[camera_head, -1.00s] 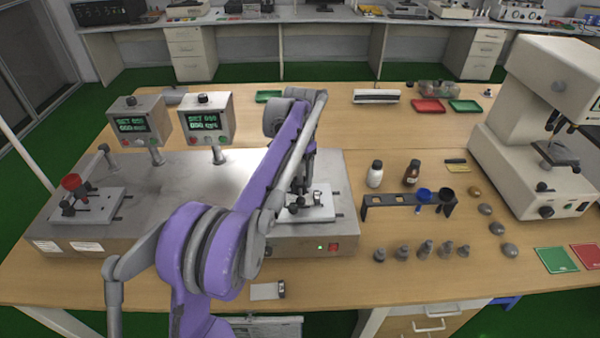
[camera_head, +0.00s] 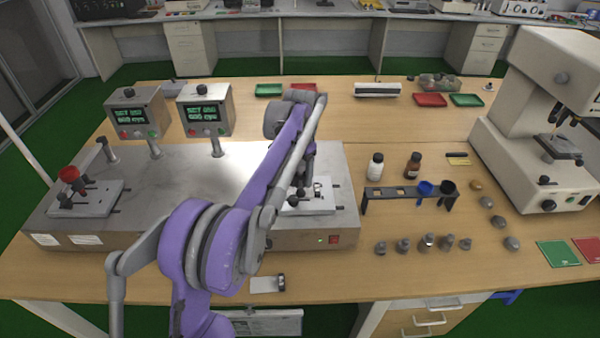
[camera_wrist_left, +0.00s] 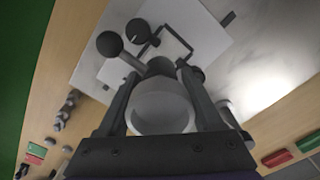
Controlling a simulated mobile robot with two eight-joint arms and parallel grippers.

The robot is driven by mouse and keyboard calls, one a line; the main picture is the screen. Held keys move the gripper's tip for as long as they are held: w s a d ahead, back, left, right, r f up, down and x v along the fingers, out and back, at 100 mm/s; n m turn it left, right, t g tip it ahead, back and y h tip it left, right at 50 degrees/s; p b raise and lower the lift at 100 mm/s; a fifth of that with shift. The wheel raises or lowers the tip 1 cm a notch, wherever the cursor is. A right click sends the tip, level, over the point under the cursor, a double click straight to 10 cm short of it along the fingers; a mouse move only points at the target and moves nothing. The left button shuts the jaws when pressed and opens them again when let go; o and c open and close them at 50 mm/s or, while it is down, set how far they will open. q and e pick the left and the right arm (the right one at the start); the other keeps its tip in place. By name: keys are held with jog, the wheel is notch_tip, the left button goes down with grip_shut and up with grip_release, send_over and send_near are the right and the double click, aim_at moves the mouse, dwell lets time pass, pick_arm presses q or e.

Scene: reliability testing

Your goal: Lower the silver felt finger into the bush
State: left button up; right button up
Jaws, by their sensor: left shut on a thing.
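My left gripper (camera_wrist_left: 158,88) is shut on the silver felt finger (camera_wrist_left: 160,108), a light grey round piece between its two fingers in the left wrist view. In the head view, my left gripper (camera_head: 302,182) is over the right station's white plate (camera_head: 322,198), partly hidden by my own purple arm. In the wrist view, a dark round part (camera_wrist_left: 160,66), perhaps the bush, shows just beyond the held piece. I cannot tell whether the felt finger is inside it or above it. My right gripper is not in view.
A dark ball knob (camera_wrist_left: 109,44) stands close to the gripper. Two display boxes (camera_head: 205,110) stand behind. Right of the machine are a black rack (camera_head: 400,192), bottles (camera_head: 376,166) and several grey weights (camera_head: 428,243).

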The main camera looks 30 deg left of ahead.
aim_at(300, 163)
pick_arm(q)
jog(key=shift+f, duration=0.1)
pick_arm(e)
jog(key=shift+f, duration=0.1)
pick_arm(q)
jog(key=shift+f+b, duration=0.3)
jog(key=shift+f, duration=0.25)
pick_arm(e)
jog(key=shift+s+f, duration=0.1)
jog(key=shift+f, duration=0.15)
pick_arm(q)
jog(key=o, duration=1.5)
jog(key=shift+c, duration=0.2)
jog(key=shift+r, duration=0.1)
jog(key=shift+r+p, duration=1.9)
jog(key=shift+r, duration=1.6)
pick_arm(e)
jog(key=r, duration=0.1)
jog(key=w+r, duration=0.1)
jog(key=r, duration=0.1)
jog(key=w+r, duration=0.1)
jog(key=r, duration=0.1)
